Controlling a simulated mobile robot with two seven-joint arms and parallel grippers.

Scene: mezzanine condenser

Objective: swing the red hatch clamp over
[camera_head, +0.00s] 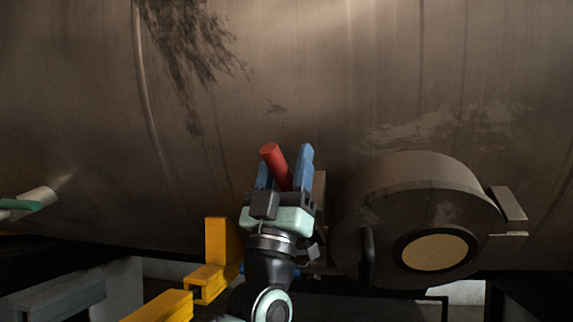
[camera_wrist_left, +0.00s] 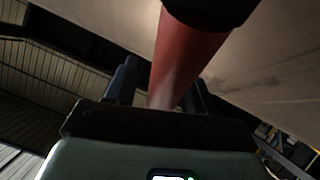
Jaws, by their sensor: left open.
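The red hatch clamp (camera_head: 275,165) shows as a red bar tilted up and to the left, in front of the tank wall. My left gripper (camera_head: 285,168) is open, with one blue finger on each side of the red bar. In the left wrist view the red clamp (camera_wrist_left: 185,60) runs between the fingers, with a dark part at its upper end. Whether either finger touches it I cannot tell. The clamp's lower end is hidden behind the gripper. The round hatch (camera_head: 415,190) is to the right of the gripper. My right gripper is not in view.
The large brown tank (camera_head: 300,70) fills the background. A dark handle (camera_head: 367,255) is on the hatch's left side and a hinge-like bracket (camera_head: 508,205) on its right. Yellow beams (camera_head: 218,245) stand at lower left.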

